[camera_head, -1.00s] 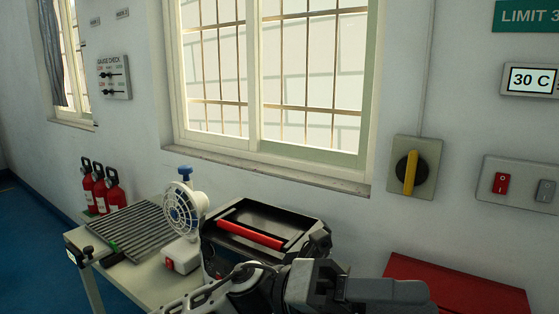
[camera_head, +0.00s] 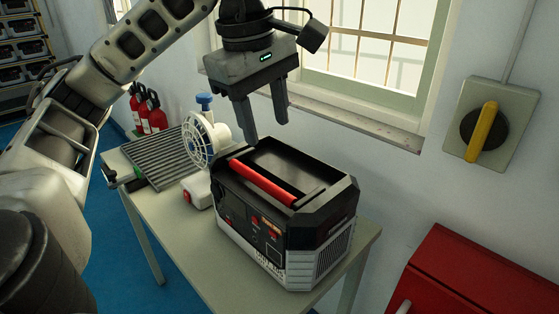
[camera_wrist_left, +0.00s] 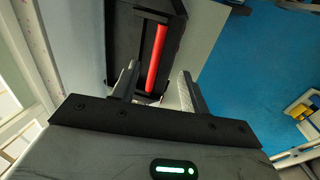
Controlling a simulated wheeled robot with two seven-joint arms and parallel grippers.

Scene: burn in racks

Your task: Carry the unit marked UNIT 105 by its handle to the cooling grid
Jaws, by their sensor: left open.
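The unit (camera_head: 285,225) is a black box with a pale lower edge and a red bar handle (camera_head: 262,184) across its open top. It stands upright on the table; its front label is too small to read surely. My left gripper (camera_head: 268,130) is open and empty, pointing down above the unit's far side, apart from the handle. In the left wrist view, the handle (camera_wrist_left: 157,55) shows beyond and between the open fingers (camera_wrist_left: 158,72). The cooling grid (camera_head: 147,152), a grey ribbed rack, lies at the table's left end. My right gripper is not in view.
A white fan (camera_head: 202,138) with a blue knob stands between the unit and the grid, close to both. Red extinguishers (camera_head: 148,110) are behind the grid. A red cabinet (camera_head: 470,275) is at right. The wall and window sill (camera_head: 375,132) bound the table's back.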

